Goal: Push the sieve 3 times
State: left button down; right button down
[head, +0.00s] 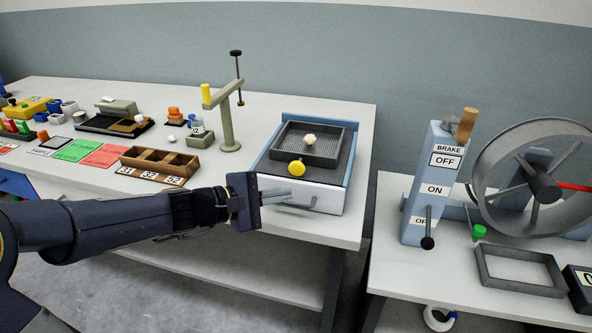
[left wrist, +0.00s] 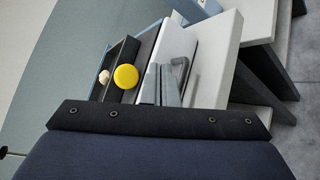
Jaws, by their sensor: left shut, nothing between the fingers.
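The sieve (head: 325,146) is a dark grey rectangular mesh tray with a pale lump (head: 309,139) on it. It sits on a blue and white stand (head: 332,195) at the right end of the long table. A yellow round knob (head: 297,168) is at the sieve's near side. It also shows in the left wrist view (left wrist: 125,77). My left gripper (head: 289,193) is shut and empty in front of the stand's white face, near a grey bent handle (head: 300,205). I cannot tell whether it touches the stand. My right gripper is not in view.
A wooden compartment tray (head: 157,165) with number labels stands left of the stand. A grey post (head: 228,130) with an arm rises behind. A second table at right holds a brake lever box (head: 432,180) and a large wheel (head: 540,178). A gap separates the tables.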

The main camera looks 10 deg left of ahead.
pick_arm(q)
jog(key=s+a+f+m+g+y+p, duration=0.3)
jog(key=s+f+m+g+y+p, duration=0.25)
jog(key=m+p, duration=0.4)
jog(key=w+d+r+m+t+p, duration=0.1)
jog(key=d+r+m+t+p, duration=0.2)
jog(key=r+m+p, duration=0.3)
jog(key=m+t+p, duration=0.1)
jog(key=m+p, duration=0.2)
jog(key=m, duration=0.3)
jog(key=shift+w+d+r+p, duration=0.2)
jog(key=shift+w+d+p, duration=0.05)
jog(key=shift+w+p, duration=0.15)
jog(key=shift+w+d, duration=0.1)
jog(key=shift+w, duration=4.25)
